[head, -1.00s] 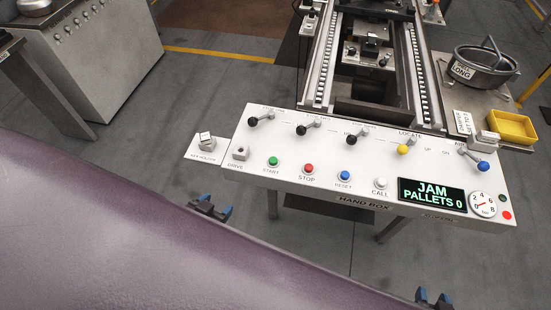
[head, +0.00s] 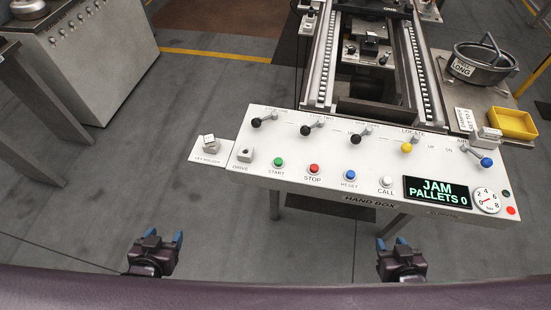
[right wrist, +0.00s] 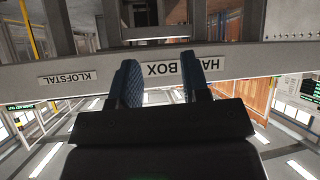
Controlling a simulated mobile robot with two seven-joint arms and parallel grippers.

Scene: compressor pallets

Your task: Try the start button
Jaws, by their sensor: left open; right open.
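The green start button (head: 278,162) sits on the white sloped control panel (head: 225,172), left of the red stop button (head: 314,168), the blue reset button (head: 349,174) and the white call button (head: 386,181). The display (head: 437,191) reads "JAM PALLETS 0". My left gripper (head: 164,238) is open and empty, in front of the panel and below its left end. My right gripper (head: 393,246) is open and empty, in front of the panel below the call button. In the right wrist view, its blue-padded fingers (right wrist: 158,80) point toward the panel's front edge, with the "HAND BOX" label between them.
A gauge (head: 487,200) is at the right. A conveyor (head: 326,60) stands behind, with a yellow bin (head: 512,124) to its right. Floor in front is clear.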

